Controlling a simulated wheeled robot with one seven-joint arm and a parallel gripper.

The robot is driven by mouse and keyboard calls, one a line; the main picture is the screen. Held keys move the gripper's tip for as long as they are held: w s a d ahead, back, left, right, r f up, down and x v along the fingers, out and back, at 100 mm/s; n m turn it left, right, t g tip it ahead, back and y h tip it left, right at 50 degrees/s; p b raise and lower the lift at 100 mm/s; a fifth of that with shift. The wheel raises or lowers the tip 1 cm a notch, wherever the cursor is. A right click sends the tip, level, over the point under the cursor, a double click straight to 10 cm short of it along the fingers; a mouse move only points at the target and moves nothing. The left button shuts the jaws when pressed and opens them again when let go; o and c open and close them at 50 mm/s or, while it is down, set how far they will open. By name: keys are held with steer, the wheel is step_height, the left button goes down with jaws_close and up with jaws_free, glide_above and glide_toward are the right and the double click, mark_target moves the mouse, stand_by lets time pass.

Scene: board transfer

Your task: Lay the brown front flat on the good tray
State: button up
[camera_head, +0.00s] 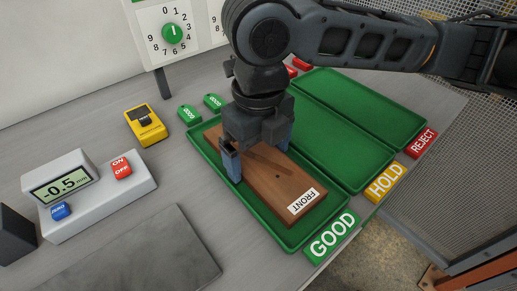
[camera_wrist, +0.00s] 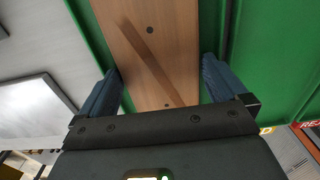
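The brown front (camera_head: 282,188) is a wooden board with a white FRONT label at its near end. It lies in the green good tray (camera_head: 287,236) and looks flat, a little askew to the tray's sides. My gripper (camera_head: 258,157) is low over the board's middle, with one blue finger at each long edge. In the wrist view, the board (camera_wrist: 165,45) runs between the two fingers (camera_wrist: 160,85), which are very close to its edges. I cannot tell whether they press on it. A dark diagonal strip and small round holes show on its face.
The green hold tray (camera_head: 338,148) and reject tray (camera_head: 362,102) stand to the right and look empty where visible. A gauge with a -0.5 readout (camera_head: 62,188), a yellow device (camera_head: 146,126) and a grey plate (camera_head: 150,262) are to the left. A mesh fence (camera_head: 440,210) stands at right.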

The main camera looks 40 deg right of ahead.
steer(key=shift+r, duration=0.1)
step_height(320, 180, up, 8)
steer(key=shift+f, duration=0.2)
stand_by(0.4)
stand_by(0.3)
